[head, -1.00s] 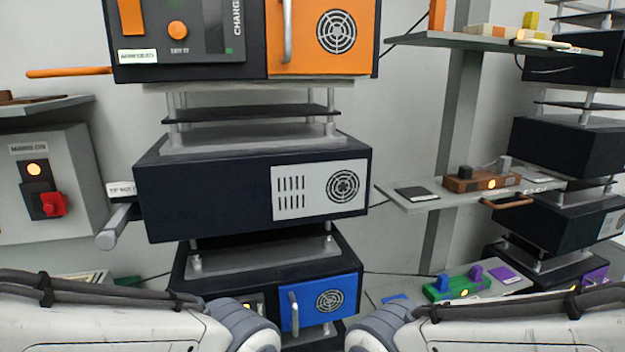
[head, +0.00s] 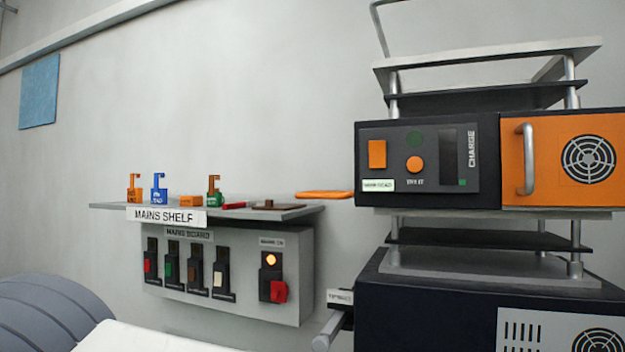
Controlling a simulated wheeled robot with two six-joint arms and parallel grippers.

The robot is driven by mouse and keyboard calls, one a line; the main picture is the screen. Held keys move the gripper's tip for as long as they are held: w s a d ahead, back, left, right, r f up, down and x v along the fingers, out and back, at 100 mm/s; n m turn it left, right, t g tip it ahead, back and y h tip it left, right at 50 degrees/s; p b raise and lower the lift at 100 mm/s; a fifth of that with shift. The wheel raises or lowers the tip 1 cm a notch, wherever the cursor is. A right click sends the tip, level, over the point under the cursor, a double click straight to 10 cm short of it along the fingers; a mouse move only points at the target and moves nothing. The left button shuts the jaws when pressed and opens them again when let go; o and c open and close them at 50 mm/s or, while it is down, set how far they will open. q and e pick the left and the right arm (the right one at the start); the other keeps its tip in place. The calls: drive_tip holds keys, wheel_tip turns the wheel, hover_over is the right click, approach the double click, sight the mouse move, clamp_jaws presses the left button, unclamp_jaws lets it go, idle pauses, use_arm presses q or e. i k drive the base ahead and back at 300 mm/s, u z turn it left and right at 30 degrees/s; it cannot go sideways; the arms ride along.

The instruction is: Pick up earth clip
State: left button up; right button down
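I cannot tell for sure which item is the earth clip. Several small items stand on the mains shelf (head: 104,206) in the head view. They include an orange hooked piece (head: 134,193), a blue hooked piece (head: 159,194), an orange block (head: 190,201) and a green piece with a brown hook (head: 214,198). A small red item (head: 233,205) lies to the right of the green piece. Labels on the hooked pieces are too small to read. Neither gripper is in view; only part of my arm shows at the lower left.
The mains board (head: 235,286) with several switches and a lit lamp (head: 270,260) sits under the shelf. A brown flat item (head: 278,206) lies at the shelf's right end. The charge unit (head: 428,160) with an orange door (head: 565,160) stands at the right. An orange bar (head: 324,194) juts left.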

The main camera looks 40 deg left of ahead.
sight(214, 197)
drive_tip(key=u, duration=1.6)
